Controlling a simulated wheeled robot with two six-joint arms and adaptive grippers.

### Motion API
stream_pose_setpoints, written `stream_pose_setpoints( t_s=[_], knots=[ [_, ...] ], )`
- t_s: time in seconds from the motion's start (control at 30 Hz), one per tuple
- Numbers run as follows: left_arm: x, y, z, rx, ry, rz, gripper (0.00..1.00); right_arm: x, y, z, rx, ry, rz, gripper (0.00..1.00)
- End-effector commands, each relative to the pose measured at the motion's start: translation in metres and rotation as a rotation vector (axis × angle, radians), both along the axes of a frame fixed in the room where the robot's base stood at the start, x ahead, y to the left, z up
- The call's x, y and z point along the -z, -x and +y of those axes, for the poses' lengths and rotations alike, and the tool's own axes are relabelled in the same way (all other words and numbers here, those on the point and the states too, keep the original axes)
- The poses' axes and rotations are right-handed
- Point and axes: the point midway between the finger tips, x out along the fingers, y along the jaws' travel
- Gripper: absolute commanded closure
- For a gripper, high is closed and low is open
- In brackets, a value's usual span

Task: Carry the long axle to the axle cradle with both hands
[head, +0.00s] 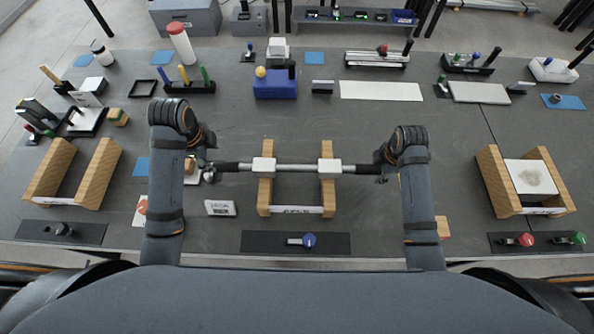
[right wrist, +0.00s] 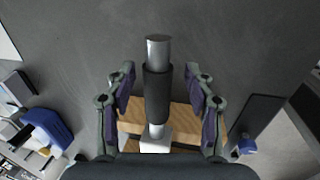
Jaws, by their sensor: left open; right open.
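The long axle (head: 295,168) is a grey metal bar with dark grip sections near its ends. It lies level across the two wooden rails of the middle wooden stand (head: 329,193), with a white block on it over each rail. My left gripper (head: 207,168) is at its left end and my right gripper (head: 382,166) at its right end. In the right wrist view, the open fingers of my right gripper (right wrist: 158,88) stand either side of the axle's dark grip (right wrist: 157,84), with gaps visible. My left gripper is open; its fingers are small and partly hidden.
Similar wooden stands are at the left (head: 96,174) and right (head: 495,180), the right one holding a pale plate (head: 530,177). A small label sign (head: 220,208) stands near my left arm. A blue-knobbed part (head: 308,240) lies on a dark mat in front.

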Motion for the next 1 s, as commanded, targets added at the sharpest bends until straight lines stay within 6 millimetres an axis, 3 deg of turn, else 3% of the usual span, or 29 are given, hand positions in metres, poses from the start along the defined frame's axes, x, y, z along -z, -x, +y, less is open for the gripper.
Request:
stream_pose_setpoints(
  t_s=[0.2, 0.43, 0.8, 1.0],
  knots=[
    [-0.023, 0.005, 0.0, 0.001, 0.0, 0.0, 0.47, 0.0, 0.0, 0.0, 0.0, 0.0, 0.0, 0.47],
    [-0.025, 0.005, 0.0, 0.0, 0.0, 0.001, 0.47, -0.007, 0.001, 0.0, 0.0, 0.0, -0.001, 0.47],
    [-0.025, 0.005, 0.0, 0.0, 0.0, 0.001, 0.47, -0.088, 0.016, 0.0, 0.0, 0.001, -0.004, 0.47],
    [-0.024, 0.005, 0.0, 0.0, 0.0, 0.001, 0.47, -0.114, 0.022, 0.0, 0.0, 0.0, -0.001, 0.47]
  ],
)
